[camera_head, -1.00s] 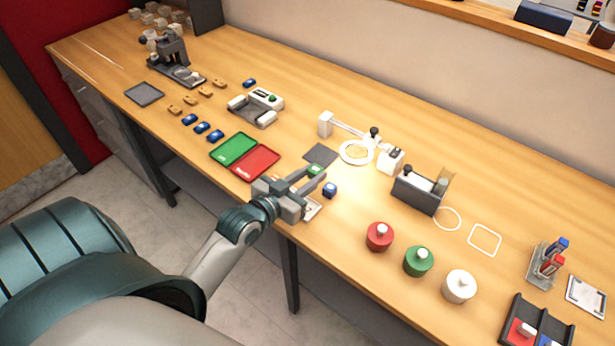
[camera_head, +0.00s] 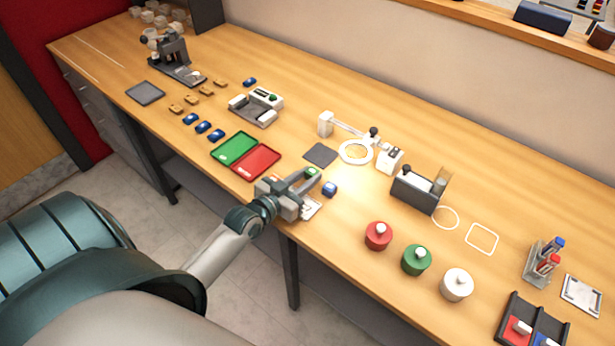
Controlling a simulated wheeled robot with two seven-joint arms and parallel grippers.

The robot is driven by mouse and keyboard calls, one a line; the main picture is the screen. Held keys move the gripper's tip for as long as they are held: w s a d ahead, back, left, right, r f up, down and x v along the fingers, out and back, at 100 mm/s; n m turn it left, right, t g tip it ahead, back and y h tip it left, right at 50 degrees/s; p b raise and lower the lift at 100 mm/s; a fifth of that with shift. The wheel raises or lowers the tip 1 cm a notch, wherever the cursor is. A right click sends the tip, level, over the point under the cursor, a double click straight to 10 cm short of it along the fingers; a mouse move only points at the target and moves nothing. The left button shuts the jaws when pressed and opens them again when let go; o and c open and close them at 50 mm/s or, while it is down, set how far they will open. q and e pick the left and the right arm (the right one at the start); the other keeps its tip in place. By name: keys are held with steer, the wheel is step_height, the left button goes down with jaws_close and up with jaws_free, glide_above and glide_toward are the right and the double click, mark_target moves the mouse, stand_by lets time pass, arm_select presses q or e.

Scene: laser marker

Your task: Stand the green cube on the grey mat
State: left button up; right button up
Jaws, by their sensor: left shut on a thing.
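The green cube (camera_head: 311,171) is small and sits between the fingertips of my left gripper (camera_head: 310,178), near the front of the bench. My left gripper is shut on it, and the fingers hide part of its sides. I cannot tell whether the cube still touches the bench. A dark grey square mat (camera_head: 321,155) lies flat and empty just beyond the cube. A blue cube (camera_head: 329,189) stands beside the fingertips on the right. My right gripper is not in view.
A green tray (camera_head: 235,148) and a red tray (camera_head: 262,160) lie left of the gripper. A ring-shaped magnifier (camera_head: 355,152) stands right of the mat. Another grey square (camera_head: 145,92) lies far left. Red, green and white jars stand at the right front.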

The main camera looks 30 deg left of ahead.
arm_select(q)
steer(key=shift+f, duration=0.3)
steer(key=shift+f, duration=0.25)
steer(key=o, duration=1)
steer(key=shift+f+b, duration=0.15)
steer(key=shift+b, duration=0.2)
steer(key=shift+r+b+v, duration=0.15)
steer(key=shift+b+v, duration=0.8)
steer(key=shift+v, duration=3.4)
steer(key=shift+r+b+v, duration=0.1)
steer(key=shift+b+v, duration=0.85)
steer(key=shift+v, duration=3.45)
